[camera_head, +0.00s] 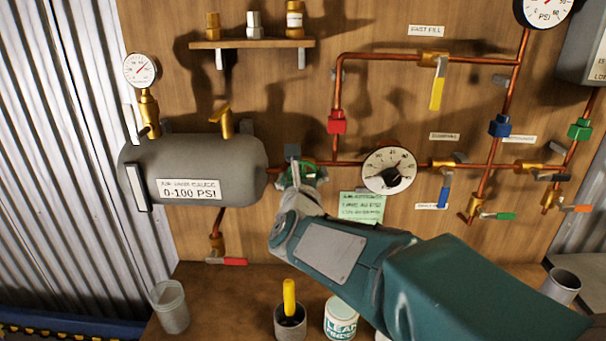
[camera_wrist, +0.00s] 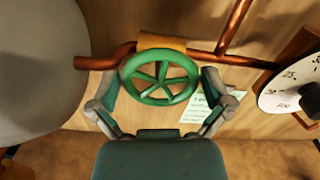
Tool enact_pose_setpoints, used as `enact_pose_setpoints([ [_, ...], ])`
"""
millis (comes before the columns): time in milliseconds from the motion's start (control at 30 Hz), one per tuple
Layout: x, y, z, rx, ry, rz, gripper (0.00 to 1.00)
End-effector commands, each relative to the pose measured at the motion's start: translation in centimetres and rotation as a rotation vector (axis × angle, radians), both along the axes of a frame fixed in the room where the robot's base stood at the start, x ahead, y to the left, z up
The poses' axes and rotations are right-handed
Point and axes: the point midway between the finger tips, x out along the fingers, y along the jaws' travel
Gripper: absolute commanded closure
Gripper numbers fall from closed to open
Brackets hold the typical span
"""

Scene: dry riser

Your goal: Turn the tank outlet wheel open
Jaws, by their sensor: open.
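The green spoked outlet wheel (camera_wrist: 160,77) sits on a brass valve body (camera_wrist: 162,43) on the copper pipe beside the grey tank. In the wrist view my gripper (camera_wrist: 160,95) is open, with one finger on each side of the wheel. Small gaps seem to show between the fingers and the rim; I cannot tell if either touches. In the head view the wheel (camera_head: 308,172) is partly hidden by my gripper (camera_head: 296,178). The grey tank (camera_head: 195,160) is left of the wheel, with a label reading 0-100 PSI.
A round dial gauge (camera_head: 389,170) is close right of the wheel, above a green note (camera_head: 362,207). A yellow-handled tool stands in a cup (camera_head: 290,325) on the bench below, beside a white tub (camera_head: 340,318). A shelf (camera_head: 252,43) is above the tank.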

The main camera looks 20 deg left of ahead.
Motion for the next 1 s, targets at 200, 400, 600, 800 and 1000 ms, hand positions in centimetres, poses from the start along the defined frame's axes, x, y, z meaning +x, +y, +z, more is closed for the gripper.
enact_pose_setpoints([
  [200,-0.03,0.03,-0.01,0.0,0.0,0.001,0.55],
  [400,-0.06,0.12,-0.06,-0.003,0.001,0.002,0.55],
  [600,-0.07,0.16,-0.08,-0.039,-0.008,0.003,0.56],
  [800,-0.08,0.2,-0.12,-0.143,-0.032,0.003,0.56],
  [1000,-0.1,0.26,-0.17,-0.308,-0.071,0.004,0.56],
])
